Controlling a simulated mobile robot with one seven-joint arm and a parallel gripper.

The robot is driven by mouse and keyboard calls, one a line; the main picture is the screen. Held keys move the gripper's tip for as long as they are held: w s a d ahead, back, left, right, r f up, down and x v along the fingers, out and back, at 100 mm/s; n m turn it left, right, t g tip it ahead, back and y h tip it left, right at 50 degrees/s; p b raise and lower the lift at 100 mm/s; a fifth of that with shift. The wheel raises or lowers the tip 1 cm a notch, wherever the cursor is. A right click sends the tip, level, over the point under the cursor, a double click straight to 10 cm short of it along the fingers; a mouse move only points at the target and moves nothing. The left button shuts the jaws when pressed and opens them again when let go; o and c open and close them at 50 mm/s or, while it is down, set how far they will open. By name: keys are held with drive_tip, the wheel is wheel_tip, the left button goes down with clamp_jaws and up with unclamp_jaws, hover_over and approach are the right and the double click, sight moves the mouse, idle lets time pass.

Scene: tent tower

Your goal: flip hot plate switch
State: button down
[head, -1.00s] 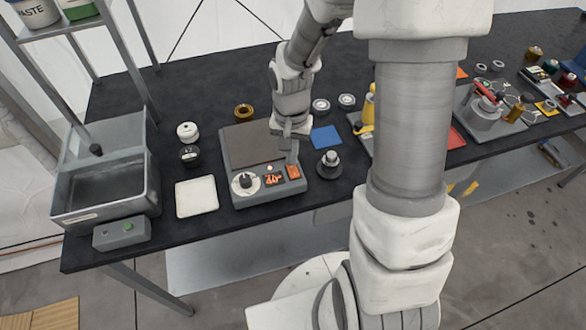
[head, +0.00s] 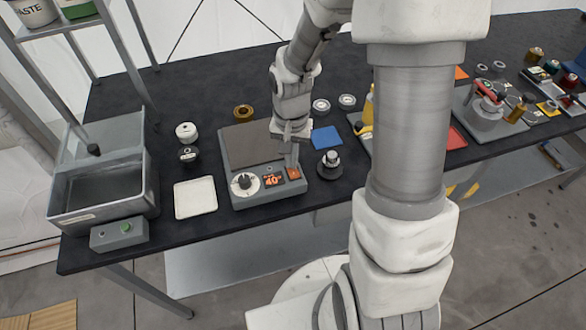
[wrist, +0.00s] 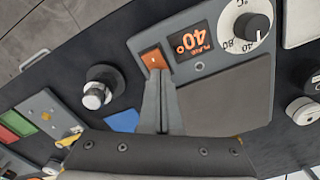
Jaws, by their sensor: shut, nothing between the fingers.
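The hot plate (head: 262,195) is a grey box with a dark flat top, standing near the table's front edge. Its front panel has a white dial (head: 244,184) with a black knob, a display (head: 272,180) showing an orange 40°, and an orange switch (head: 293,174) at the right end. The switch also shows in the wrist view (wrist: 153,58). My gripper (wrist: 158,72) is shut and empty, pointing down. Its fingertips are at the edge of the switch and seem to touch it; the fingers hide a little of it. In the head view the gripper (head: 292,166) covers part of the panel's right end.
A black knob-topped object (head: 329,164) stands right of the hot plate, with a blue pad (head: 326,137) behind it. A white tray (head: 195,198) lies to the left. A grey basin (head: 103,190) and a small box with a green button (head: 119,234) are farther left.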

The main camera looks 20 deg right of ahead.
wheel_tip(320, 180, up, 7)
drive_tip(key=p, duration=0.5)
idle(0.6)
